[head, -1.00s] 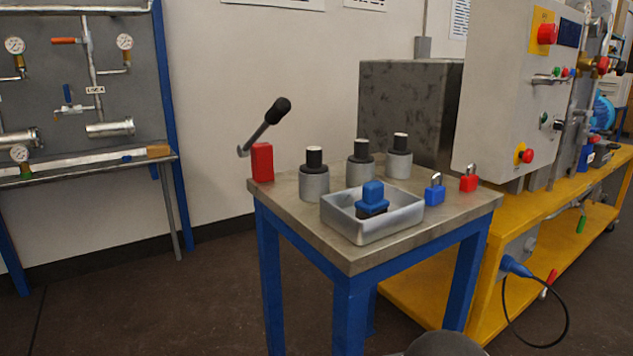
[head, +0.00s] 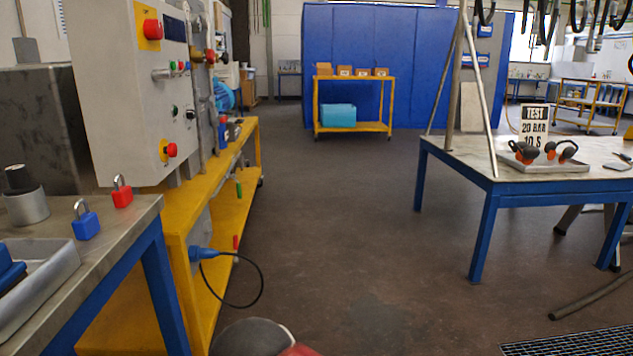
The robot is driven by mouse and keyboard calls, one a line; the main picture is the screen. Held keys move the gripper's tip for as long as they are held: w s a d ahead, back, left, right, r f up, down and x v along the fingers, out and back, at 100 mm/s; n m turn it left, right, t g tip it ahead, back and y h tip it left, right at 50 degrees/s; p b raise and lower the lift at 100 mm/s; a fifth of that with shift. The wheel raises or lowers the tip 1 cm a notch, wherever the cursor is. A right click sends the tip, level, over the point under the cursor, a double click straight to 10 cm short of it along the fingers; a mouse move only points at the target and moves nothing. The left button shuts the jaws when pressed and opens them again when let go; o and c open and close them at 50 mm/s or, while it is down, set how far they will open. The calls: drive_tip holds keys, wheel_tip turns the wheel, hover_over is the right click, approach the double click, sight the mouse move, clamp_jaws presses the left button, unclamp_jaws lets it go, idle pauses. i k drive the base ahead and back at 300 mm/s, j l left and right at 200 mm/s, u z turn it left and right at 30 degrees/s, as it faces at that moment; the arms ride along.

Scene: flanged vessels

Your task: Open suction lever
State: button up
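I cannot tell which part is the suction lever. A small green handle (head: 239,188) hangs at the front edge of the yellow machine bench (head: 190,215), left of centre. A red handle (head: 236,243) shows lower down beside the bench's lower shelf. Both are small, and I cannot tell their open or shut positions. My gripper is not in view. A rounded grey part with a red patch at the bottom edge is probably my own arm.
A grey control cabinet (head: 112,95) stands on the yellow bench. A blue plug (head: 203,253) with a looping black cable sticks out below. A steel-topped table (head: 120,225) with padlocks is at near left. A blue-legged table (head: 450,160) stands right. The aisle floor (head: 350,220) between is clear.

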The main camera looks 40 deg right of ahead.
sight(239, 187)
drive_tip(key=z, duration=0.85)
drive_tip(key=i+l+z, duration=0.15)
drive_tip(key=i+l, duration=0.15)
drive_tip(key=i, duration=1.45)
drive_tip(key=i+l+z, duration=0.2)
drive_tip(key=i, duration=1.55)
drive_tip(key=j, duration=0.1)
